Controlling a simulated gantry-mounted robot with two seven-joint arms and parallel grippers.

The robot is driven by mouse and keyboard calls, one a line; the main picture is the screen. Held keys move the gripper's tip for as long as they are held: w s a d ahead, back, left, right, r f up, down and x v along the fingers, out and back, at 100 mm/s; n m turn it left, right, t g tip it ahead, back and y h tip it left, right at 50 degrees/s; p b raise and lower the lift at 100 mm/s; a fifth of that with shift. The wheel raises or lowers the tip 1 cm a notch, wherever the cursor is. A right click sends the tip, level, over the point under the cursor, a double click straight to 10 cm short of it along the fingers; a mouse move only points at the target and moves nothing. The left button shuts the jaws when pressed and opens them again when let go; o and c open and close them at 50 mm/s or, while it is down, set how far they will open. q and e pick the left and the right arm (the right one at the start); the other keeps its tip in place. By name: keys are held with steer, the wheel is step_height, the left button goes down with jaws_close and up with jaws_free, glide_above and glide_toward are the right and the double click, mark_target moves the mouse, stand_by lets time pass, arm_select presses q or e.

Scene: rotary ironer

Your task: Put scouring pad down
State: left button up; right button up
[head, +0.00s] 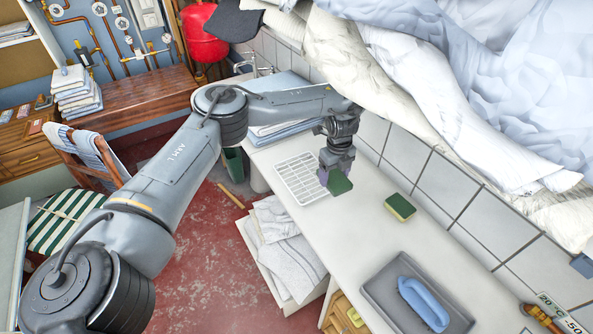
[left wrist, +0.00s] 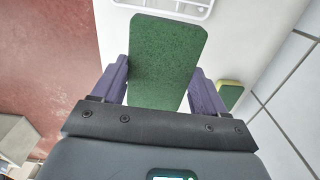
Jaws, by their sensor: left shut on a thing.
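A green scouring pad (left wrist: 165,62) fills the space between the two purple fingers of my left gripper (left wrist: 164,88) in the left wrist view. In the head view my left gripper (head: 333,172) points down over the white counter (head: 322,238), and the pad (head: 341,184) shows at its fingertips. The gripper is shut on the pad. It is beside the white rack (head: 300,180). I cannot tell whether the pad touches the counter. My right gripper is not in view.
A green and yellow sponge (head: 400,207) lies on the counter to the right. A grey tray (head: 385,292) with a blue-handled thing (head: 424,303) is nearer. Folded cloths (head: 280,122) lie behind. White laundry (head: 440,90) hangs over the tiled wall.

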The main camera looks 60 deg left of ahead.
arm_select(q)
steer(key=shift+s+a+f+b, duration=0.1)
steer(key=shift+a+f+b, duration=0.2)
steer(key=shift+a, duration=0.45)
steer(key=shift+s+a+f, duration=0.1)
steer(key=shift+a+f, duration=0.05)
steer(key=shift+a, duration=0.05)
steer(key=s+a+f+b, duration=0.2)
steer(key=a+f, duration=0.2)
steer(key=a, duration=0.2)
glide_above(303, 183)
step_height(303, 183, down, 2)
steer(key=shift+f+p, duration=0.15)
steer(key=shift+p, duration=0.3)
steer(key=shift+s+f, duration=0.1)
steer(key=shift+f, duration=1.95)
steer(key=shift+f, duration=0.1)
